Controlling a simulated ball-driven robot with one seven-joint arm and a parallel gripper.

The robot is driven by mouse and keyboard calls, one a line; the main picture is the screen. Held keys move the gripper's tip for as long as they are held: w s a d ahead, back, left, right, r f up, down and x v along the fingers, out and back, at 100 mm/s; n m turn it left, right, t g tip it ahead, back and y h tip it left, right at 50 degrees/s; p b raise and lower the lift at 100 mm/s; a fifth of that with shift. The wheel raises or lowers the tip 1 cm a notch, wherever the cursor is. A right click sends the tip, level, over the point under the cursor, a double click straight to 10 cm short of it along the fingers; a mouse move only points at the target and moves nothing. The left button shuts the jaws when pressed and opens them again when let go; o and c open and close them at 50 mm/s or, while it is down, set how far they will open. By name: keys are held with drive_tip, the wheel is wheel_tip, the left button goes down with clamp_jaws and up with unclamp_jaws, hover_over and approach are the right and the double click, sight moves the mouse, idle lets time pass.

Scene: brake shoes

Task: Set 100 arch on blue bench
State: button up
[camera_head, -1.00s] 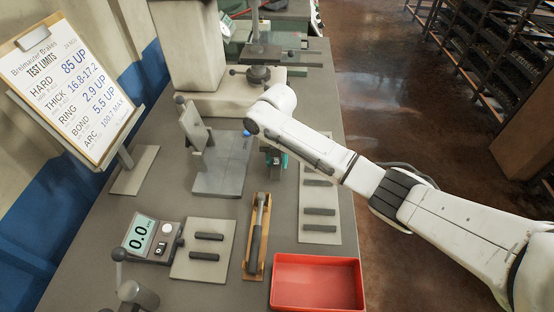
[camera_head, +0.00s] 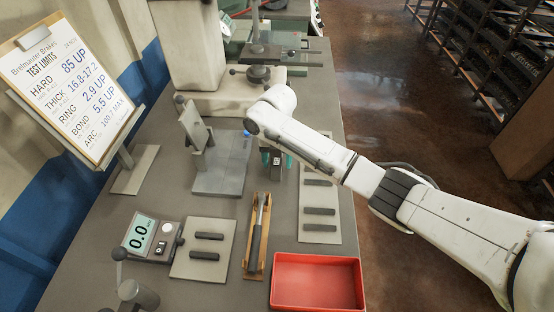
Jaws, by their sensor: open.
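My gripper (camera_head: 277,162), with teal fingers, points down over the grey bench (camera_head: 175,195), between the grey stand and the pale strip. Its fingers are spread apart. A small dark-and-grey piece (camera_head: 277,172) shows between and just below them. I cannot tell whether it is the 100 arch, or whether it touches the bench. My arm's wrist hides what lies behind and above it. No thing clearly marked 100 can be read, and the bench top looks grey.
The grey stand (camera_head: 220,178) with a tilted plate is left of my gripper. The pale strip (camera_head: 319,228) with dark bars is right. A red tray (camera_head: 317,282), wooden holder (camera_head: 257,235) and gauge (camera_head: 150,238) are nearer. A limits board (camera_head: 75,88) stands left.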

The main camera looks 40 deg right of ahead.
sight(277, 159)
wheel_tip(277, 159, up, 12)
idle(0.4)
drive_tip(key=shift+r, duration=0.1)
